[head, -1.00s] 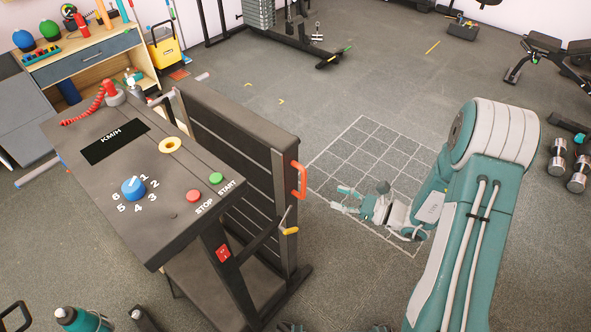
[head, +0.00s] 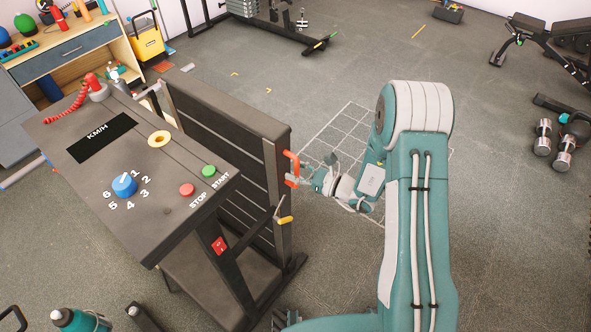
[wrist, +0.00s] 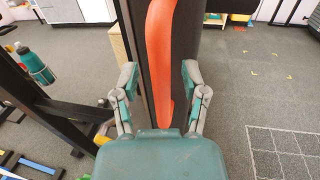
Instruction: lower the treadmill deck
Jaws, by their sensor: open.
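The treadmill's dark deck (head: 222,150) is folded upright behind the console (head: 130,160). An orange-red handle (head: 291,163) is fixed to the deck's right edge, and it also shows large in the wrist view (wrist: 158,60). My gripper (head: 308,178) is at the handle's lower part, on its right side. In the wrist view the two fingers (wrist: 160,85) are spread on either side of the handle, with gaps to it. A yellow-tipped lever (head: 284,220) sits lower on the deck's side, and a red switch (head: 219,245) is on the console post.
A white grid (head: 340,140) is marked on the open floor behind my arm. Dumbbells (head: 565,150) and a bench (head: 535,35) stand at the right. A teal bottle (head: 80,320) is at the lower left.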

